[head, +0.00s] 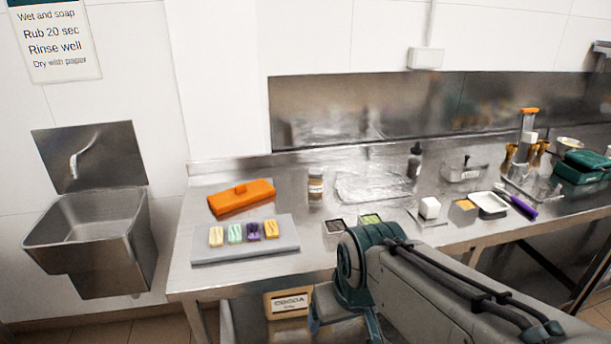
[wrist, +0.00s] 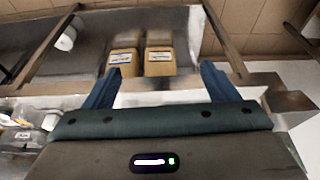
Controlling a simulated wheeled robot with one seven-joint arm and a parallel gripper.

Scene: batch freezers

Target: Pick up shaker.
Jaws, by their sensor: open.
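A small jar (head: 316,187) that looks like the shaker stands upright on the steel counter in the head view, right of the orange lidded thing. It has a pale band and a brownish lower part. My gripper (wrist: 160,70) is open in the wrist view, with two blue fingers spread and nothing between them. In the head view my arm reaches in at the lower right, in front of the counter; the fingertips are not clear there. My gripper is apart from the jar. I cannot make out the jar in the wrist view.
The steel counter (head: 184,270) holds a grey tray (head: 270,251) with several coloured bars, an orange thing (head: 240,197), small dark containers (head: 335,226) and a dark bottle (head: 415,162). A sink (head: 95,230) is at left.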

